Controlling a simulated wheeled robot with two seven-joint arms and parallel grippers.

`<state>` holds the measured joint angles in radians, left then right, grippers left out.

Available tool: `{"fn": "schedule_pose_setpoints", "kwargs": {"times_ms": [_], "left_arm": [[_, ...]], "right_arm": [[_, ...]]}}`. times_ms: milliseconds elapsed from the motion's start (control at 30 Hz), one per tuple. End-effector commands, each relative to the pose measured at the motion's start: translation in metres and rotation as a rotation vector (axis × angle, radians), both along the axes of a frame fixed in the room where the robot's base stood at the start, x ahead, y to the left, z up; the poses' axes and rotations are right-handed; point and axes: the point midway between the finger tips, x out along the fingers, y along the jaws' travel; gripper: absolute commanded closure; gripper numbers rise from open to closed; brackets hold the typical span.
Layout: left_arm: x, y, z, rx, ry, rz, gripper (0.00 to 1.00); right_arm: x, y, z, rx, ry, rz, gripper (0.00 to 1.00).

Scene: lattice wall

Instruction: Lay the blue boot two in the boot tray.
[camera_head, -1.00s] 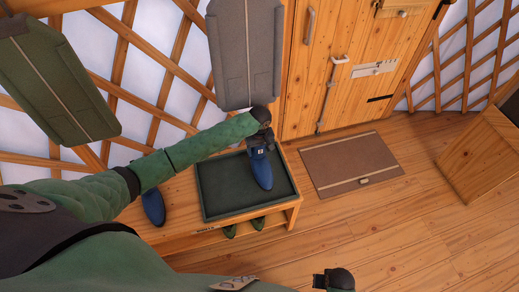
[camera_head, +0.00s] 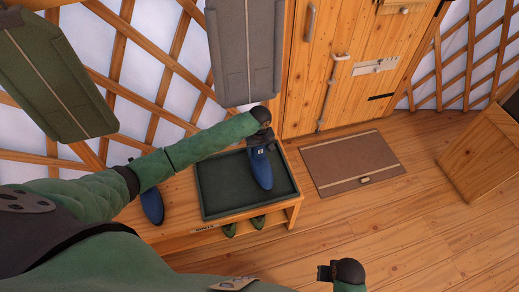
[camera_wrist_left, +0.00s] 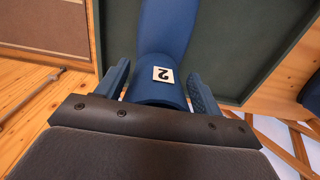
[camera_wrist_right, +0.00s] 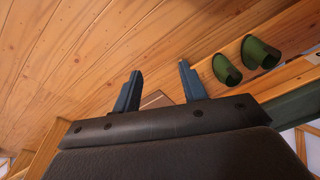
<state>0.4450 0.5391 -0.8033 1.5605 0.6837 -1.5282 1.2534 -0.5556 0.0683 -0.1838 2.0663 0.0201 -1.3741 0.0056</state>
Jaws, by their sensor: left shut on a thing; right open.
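Blue boot two (camera_head: 262,172) is over the right half of the dark green boot tray (camera_head: 222,208), its toe toward the tray's front. In the left wrist view the boot (camera_wrist_left: 165,38) carries a white tag with a 2. My left gripper (camera_head: 260,140) is shut on its shaft, with one finger on each side (camera_wrist_left: 158,85). The boot looks lying on or just above the tray floor; I cannot tell if it touches. My right gripper (camera_head: 325,272) is open and empty, away from the tray, and its two fingers show in the right wrist view (camera_wrist_right: 160,85).
Another blue boot (camera_head: 152,206) stands on the wooden bench left of the tray. Green boots (camera_head: 243,226) sit on the shelf below. A brown mat (camera_head: 350,163) lies by the wooden door (camera_head: 345,70).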

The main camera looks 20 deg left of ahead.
Motion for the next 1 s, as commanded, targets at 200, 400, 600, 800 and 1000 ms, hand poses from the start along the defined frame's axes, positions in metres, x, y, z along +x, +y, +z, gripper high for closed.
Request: {"fn": "schedule_pose_setpoints", "kwargs": {"times_ms": [200, 400, 600, 800, 1000], "left_arm": [[0.000, 0.000, -0.004, 0.000, -0.001, 0.000, 0.86], [0.000, 0.000, -0.008, 0.000, -0.001, 0.000, 0.86], [0.000, 0.000, -0.011, 0.000, -0.001, 0.000, 0.86], [0.000, 0.000, -0.015, 0.000, -0.001, 0.000, 0.86], [0.000, 0.000, -0.018, 0.000, -0.001, 0.000, 0.86]], "right_arm": [[0.000, 0.001, 0.016, 0.003, -0.001, 0.000, 0.58], [-0.004, 0.001, 0.031, 0.006, 0.002, 0.000, 0.58], [-0.010, 0.002, 0.044, 0.008, 0.010, 0.000, 0.58], [-0.008, 0.003, 0.062, 0.012, 0.004, -0.001, 0.58], [-0.007, 0.003, 0.079, 0.016, -0.002, -0.002, 0.58]]}}
